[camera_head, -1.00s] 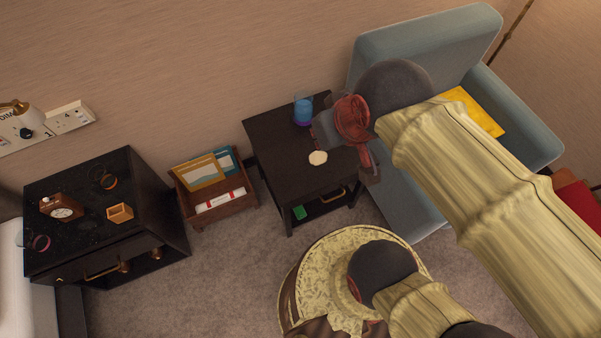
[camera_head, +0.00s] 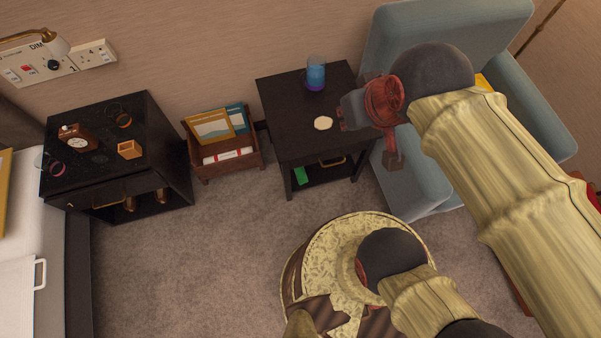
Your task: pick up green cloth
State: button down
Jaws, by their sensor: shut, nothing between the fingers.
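A small green cloth (camera_head: 300,175) lies low at the front left of the dark side table (camera_head: 296,131), on its lower shelf. The table's top and front leg partly frame it. My gripper (camera_head: 345,114) is above the right side of the table top, higher than the cloth and to its right. It is shut and holds nothing. Its fingertips are small and partly hidden by its own body in this view.
On the table top stand a blue and purple glass (camera_head: 316,73) and a pale round item (camera_head: 323,123). A blue armchair (camera_head: 408,180) stands close on the right, a wooden magazine rack (camera_head: 227,164) on the left. Carpet (camera_head: 235,235) in front is free.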

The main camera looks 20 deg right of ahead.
aim_at(302, 178)
jog(key=z, duration=0.6)
jog(key=k+j+z, duration=0.2)
jog(key=j+z, duration=0.2)
jog(key=k+j+z, duration=0.2)
jog(key=z, duration=0.15)
jog(key=k+j+z, duration=0.25)
jog(key=z, duration=0.15)
jog(key=k+j, duration=0.4)
jog(key=k, duration=0.1)
